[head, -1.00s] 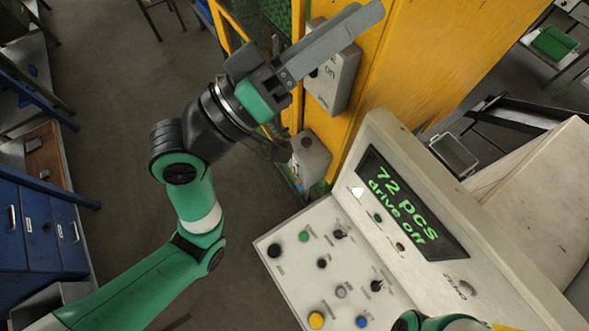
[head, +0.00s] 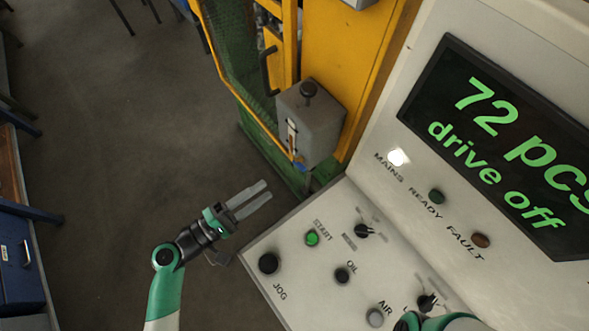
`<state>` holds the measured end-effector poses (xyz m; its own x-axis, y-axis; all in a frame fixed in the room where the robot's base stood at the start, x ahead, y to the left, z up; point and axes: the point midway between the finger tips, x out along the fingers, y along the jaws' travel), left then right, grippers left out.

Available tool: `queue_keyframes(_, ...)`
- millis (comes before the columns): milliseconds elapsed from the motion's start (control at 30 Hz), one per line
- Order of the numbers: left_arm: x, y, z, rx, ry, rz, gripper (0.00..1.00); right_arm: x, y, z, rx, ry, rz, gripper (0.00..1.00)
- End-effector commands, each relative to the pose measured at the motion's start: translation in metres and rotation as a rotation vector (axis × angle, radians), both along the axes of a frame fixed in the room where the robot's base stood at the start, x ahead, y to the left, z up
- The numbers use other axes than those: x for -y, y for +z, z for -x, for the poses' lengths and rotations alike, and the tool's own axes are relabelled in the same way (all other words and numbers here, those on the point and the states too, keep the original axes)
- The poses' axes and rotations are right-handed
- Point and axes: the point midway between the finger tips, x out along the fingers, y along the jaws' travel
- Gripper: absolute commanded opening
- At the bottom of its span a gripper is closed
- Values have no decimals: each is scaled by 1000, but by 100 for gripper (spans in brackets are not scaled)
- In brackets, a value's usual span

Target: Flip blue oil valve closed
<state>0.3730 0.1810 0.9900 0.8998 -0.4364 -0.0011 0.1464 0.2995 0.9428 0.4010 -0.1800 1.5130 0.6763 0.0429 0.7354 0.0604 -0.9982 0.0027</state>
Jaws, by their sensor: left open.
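A small blue part, apparently the blue oil valve (head: 300,163), sits low on the grey oil box (head: 312,124) on the side of the yellow machine. It is small, and its exact handle position is hard to tell. My left gripper (head: 262,193) is open and empty, its two grey fingers pointing right. In the picture it is below and left of the valve, apart from it, over the dark floor beside the control panel. My right gripper is not in view; only a green piece of my right arm shows at the bottom edge.
The slanted control panel (head: 290,240) with several buttons and knobs fills the lower right. Its display (head: 500,140) reads "72 pcs, drive off". The yellow machine frame (head: 345,60) and green mesh stand behind. The floor to the left is open.

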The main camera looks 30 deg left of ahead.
Motion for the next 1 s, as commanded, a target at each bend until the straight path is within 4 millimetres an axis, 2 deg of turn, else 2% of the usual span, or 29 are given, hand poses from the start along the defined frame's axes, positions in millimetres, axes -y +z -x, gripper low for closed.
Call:
queue_keyframes(300,31,1,-61,3,-7,-2,42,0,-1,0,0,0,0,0)
queue_keyframes(433,41,1,-82,3,-3,-2,42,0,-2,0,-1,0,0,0)
queue_keyframes(600,47,0,-95,1,-2,-2,42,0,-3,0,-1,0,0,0)
queue_keyframes(833,48,0,-96,1,-1,-2,42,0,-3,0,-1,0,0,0)
queue_keyframes(867,48,0,-96,1,-1,-2,41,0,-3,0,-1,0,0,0)
queue_keyframes(1000,47,0,-96,1,-1,-2,16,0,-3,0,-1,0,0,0)
